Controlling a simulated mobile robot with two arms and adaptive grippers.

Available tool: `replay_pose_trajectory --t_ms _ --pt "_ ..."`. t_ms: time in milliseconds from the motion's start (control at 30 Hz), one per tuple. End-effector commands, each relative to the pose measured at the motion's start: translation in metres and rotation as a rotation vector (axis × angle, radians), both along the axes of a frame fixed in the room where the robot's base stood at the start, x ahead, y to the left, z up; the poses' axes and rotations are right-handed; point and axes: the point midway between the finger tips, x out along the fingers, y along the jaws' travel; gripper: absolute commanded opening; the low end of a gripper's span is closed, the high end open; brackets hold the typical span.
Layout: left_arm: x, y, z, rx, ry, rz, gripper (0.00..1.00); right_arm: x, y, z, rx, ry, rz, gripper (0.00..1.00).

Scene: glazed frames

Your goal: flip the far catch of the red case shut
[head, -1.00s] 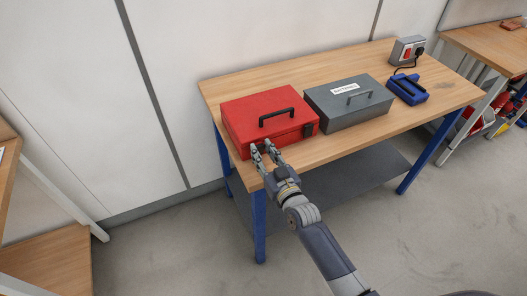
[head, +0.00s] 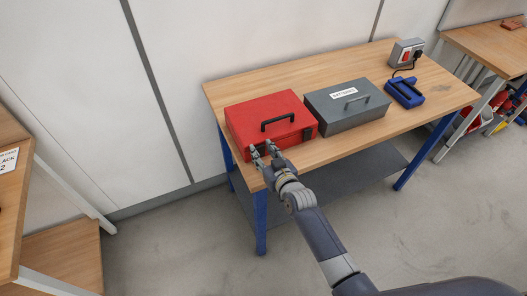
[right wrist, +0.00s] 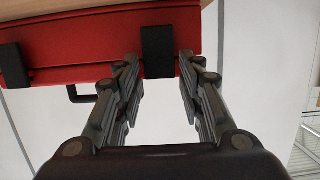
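One catch (head: 308,133) shows at the front's right end. My right gripper (head: 264,150) is at the front's left end, where its fingers hide the other catch. In the right wrist view, which looks upside down, that catch (right wrist: 157,52) is a dark plate between the spread fingertips of the open gripper (right wrist: 158,62). The other catch (right wrist: 14,66) shows at left. I cannot tell whether either catch is latched. My left gripper is out of view.
A grey case (head: 347,112) with a paper label stands close to the red case's right. A blue device (head: 404,92) and a socket box (head: 406,51) are farther right on the workbench (head: 318,151). A wooden shelf unit (head: 14,215) stands at the left.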

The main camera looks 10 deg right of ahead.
Motion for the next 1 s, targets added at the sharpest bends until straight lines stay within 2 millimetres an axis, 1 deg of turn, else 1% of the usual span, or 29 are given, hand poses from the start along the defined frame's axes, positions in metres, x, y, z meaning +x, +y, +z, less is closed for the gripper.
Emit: replay_pose_trajectory --t_ms 333,467,567,667,900,1000 --pt "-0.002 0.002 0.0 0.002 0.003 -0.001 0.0 -0.001 0.0 0.0 0.0 0.0 0.0 0.48" --pt "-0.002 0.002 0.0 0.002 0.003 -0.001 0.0 -0.006 -0.002 0.001 0.0 0.0 0.0 0.48" --pt "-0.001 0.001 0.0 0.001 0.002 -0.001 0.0 -0.017 -0.006 0.003 0.0 0.0 0.0 0.48" --pt "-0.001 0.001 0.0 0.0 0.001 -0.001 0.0 -0.033 -0.011 0.008 -0.001 0.001 0.0 0.48" --pt "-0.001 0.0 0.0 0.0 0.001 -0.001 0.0 -0.077 -0.025 0.019 -0.001 0.002 0.0 0.48" --pt "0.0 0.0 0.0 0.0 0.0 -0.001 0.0 -0.091 -0.03 0.023 -0.001 0.001 0.0 0.48"
